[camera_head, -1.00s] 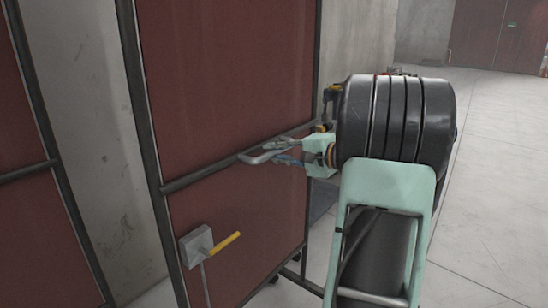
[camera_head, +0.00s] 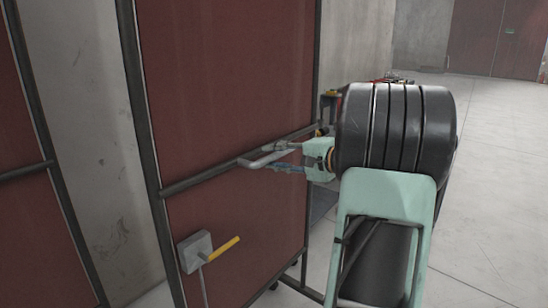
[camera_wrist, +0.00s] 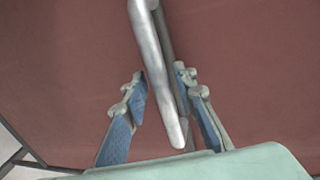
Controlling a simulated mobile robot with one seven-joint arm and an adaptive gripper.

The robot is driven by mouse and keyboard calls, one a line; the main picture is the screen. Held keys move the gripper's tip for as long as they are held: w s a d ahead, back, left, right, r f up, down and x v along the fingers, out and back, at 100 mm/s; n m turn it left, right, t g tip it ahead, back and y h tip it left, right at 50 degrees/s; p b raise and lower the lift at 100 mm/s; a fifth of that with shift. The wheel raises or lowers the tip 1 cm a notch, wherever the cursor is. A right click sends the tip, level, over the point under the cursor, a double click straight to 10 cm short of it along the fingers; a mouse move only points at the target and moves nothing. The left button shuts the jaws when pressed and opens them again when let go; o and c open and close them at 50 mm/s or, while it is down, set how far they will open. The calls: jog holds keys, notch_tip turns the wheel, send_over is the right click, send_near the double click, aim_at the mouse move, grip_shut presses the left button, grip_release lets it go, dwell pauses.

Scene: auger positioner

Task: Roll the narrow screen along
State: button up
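The narrow screen (camera_head: 225,80) is a tall dark-red panel in a dark metal frame, upright at centre left in the head view. A grey handle (camera_head: 268,158) stands out from its crossbar; the handle also shows in the wrist view (camera_wrist: 152,55). My gripper (camera_head: 272,158) is at this handle, partly hidden by my arm. In the wrist view its two blue-padded fingers (camera_wrist: 160,88) are apart, with the handle between them.
A grey box with a yellow lever (camera_head: 222,246) is on the screen's lower part. Another red panel (camera_head: 35,215) stands at the left. A concrete wall (camera_head: 90,100) is behind. Open pale floor (camera_head: 490,190) lies to the right.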

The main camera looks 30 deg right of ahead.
jog(key=shift+s+r, duration=0.1)
jog(key=v, duration=1.2)
jog(key=shift+a, duration=0.2)
